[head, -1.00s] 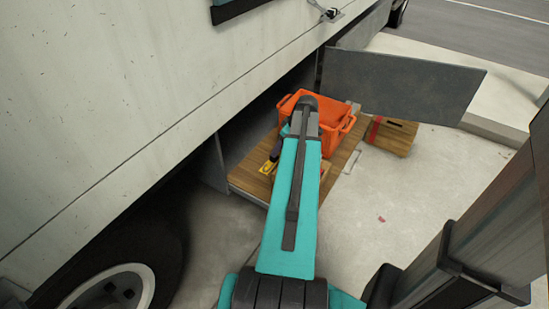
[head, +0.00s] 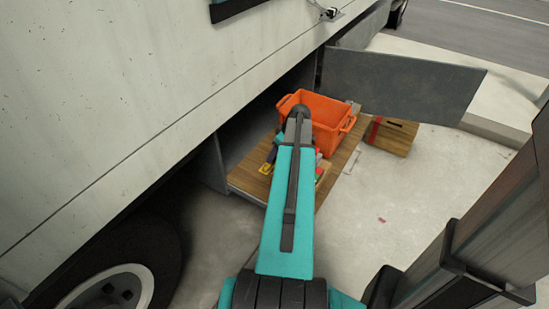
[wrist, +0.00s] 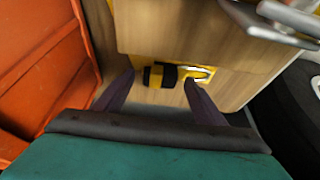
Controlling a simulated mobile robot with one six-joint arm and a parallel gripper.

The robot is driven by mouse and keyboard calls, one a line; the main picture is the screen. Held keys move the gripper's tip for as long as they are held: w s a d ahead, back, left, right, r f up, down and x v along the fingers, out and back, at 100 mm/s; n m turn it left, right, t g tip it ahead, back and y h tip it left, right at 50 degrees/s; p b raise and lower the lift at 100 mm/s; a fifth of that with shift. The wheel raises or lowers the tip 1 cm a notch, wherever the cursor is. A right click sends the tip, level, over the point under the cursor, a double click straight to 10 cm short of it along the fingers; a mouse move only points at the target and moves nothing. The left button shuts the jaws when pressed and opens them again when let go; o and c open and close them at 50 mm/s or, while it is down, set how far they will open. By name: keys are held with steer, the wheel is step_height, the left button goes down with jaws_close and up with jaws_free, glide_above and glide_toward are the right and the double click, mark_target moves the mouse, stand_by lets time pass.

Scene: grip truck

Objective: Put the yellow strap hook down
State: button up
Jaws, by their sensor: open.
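The yellow strap hook (wrist: 178,76), with a black band around its middle, lies on a wooden surface in the wrist view. My gripper (wrist: 159,79) is open, with one dark finger on each side of the hook's near side. The fingers appear apart from the hook; I cannot tell how high they are above the wood. In the head view a small yellow piece (head: 265,169), likely the hook, shows on the wooden slide-out deck (head: 248,178). My arm hides most of the gripper there.
An orange crate (head: 323,112) stands on the deck; it fills the left of the wrist view (wrist: 38,60). Small red and green items (head: 319,173) lie right of my arm. A wooden box (head: 394,137) with a red band sits beyond. The open grey door (head: 400,82) hangs behind.

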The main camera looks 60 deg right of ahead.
steer(key=shift+c, duration=0.3)
steer(key=c, duration=1.2)
steer(key=shift+c, duration=0.2)
steer(key=shift+r, duration=0.15)
step_height(320, 180, up, 10)
steer(key=p, duration=0.1)
